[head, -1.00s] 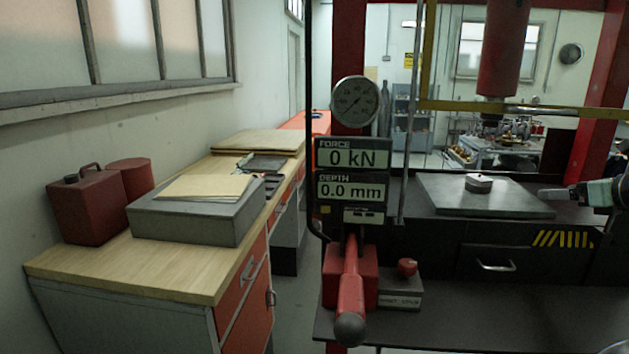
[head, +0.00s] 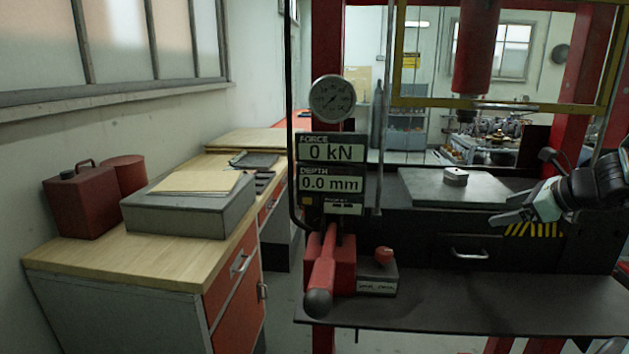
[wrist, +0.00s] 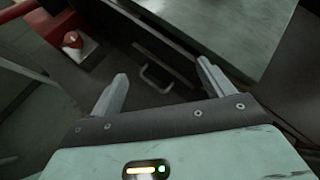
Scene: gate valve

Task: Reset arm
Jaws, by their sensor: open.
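My gripper (head: 508,209) is at the right in the head view, in front of the press bed's right side. In the wrist view its two fingers (wrist: 160,88) are spread apart with nothing between them. Beyond the fingers lies a drawer handle (wrist: 155,79) on the dark front of the press. A small metal block (head: 455,176) sits on the grey press plate (head: 425,186), apart from the gripper.
A red lever (head: 322,270) stands beside a box with a red button (head: 384,254). A display (head: 331,168) reads 0 kN and 0.0 mm below a round gauge (head: 332,97). A yellow guard frame (head: 440,102) hangs above. A wooden workbench (head: 120,265) stands left.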

